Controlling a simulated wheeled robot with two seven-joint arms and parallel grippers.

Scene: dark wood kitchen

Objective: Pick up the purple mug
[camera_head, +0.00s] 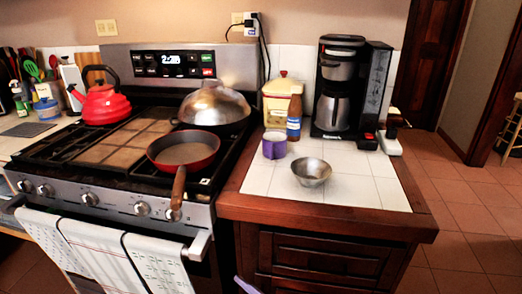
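The purple mug (274,149) stands upright on the white tiled counter (375,190), close to the counter's left edge beside the stove. Its inside looks pale. Its handle cannot be made out clearly. Neither of my grippers can be recognised in the head view, and nothing is seen touching the mug.
A metal bowl (311,174) sits right of and nearer than the mug. Behind the mug are a brown bottle (294,118), a yellow canister (279,97) and a coffee maker (337,85). A red pan (184,152) is on the stove at left. The counter's front right is clear.

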